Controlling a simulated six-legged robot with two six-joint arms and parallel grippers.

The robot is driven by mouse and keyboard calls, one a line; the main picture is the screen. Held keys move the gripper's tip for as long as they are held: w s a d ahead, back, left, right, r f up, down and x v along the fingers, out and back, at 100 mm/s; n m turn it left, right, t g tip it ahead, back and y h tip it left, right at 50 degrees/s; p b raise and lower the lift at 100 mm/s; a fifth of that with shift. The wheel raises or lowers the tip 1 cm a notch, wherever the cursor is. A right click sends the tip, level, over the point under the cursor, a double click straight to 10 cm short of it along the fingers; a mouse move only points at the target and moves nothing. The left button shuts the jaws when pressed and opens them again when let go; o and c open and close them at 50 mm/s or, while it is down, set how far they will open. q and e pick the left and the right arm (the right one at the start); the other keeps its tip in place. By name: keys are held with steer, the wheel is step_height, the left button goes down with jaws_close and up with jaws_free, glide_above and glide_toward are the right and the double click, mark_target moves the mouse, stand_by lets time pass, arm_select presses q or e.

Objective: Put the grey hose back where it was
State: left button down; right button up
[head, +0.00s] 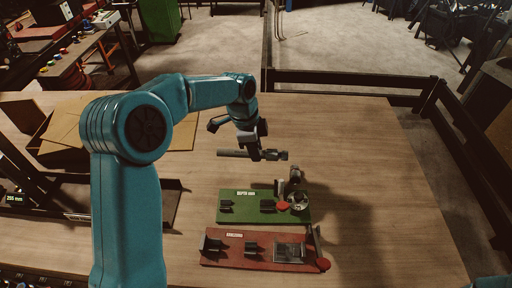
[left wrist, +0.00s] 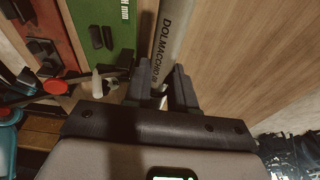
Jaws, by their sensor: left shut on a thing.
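My left gripper (head: 254,152) is shut on the grey hose (head: 233,153), a straight tube held level above the wooden table, behind the green board. The hose has a thicker fitting at its right end in the head view. In the left wrist view, the hose (left wrist: 175,32) with dark lettering runs up from between the fingers of the left gripper (left wrist: 162,92). The green board (head: 240,213) carries dark cradles, a red knob and a round metal part. The red board (head: 225,260) in front carries dark cradles and a squarish metal block. My right gripper is not in view.
An open cardboard box (head: 65,135) stands at the back left of the table. A dark stand with a lit display (head: 15,198) is at the left. The table's right side is clear. Dark rails (head: 350,80) run behind and to the right.

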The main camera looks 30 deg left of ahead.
mark_target(258, 178)
arm_select(q)
step_height(258, 178, down, 2)
steer(key=shift+w+a+f+b, duration=0.1)
steer(key=shift+w+b, duration=0.05)
steer(key=shift+b, duration=0.3)
steer(key=shift+f+b, duration=0.6)
steer(key=shift+f, duration=0.15)
steer(key=shift+f+b, duration=0.6)
steer(key=shift+f, duration=0.3)
steer(key=shift+f+b, duration=0.55)
steer(key=shift+f, duration=0.25)
steer(key=shift+f+b, duration=1.05)
steer(key=shift+f, duration=0.35)
steer(key=shift+f+b, duration=0.3)
steer(key=shift+f, duration=0.1)
steer(key=c, duration=0.8)
jaws_free()
steer(key=shift+r, duration=0.1)
steer(key=shift+c, duration=0.2)
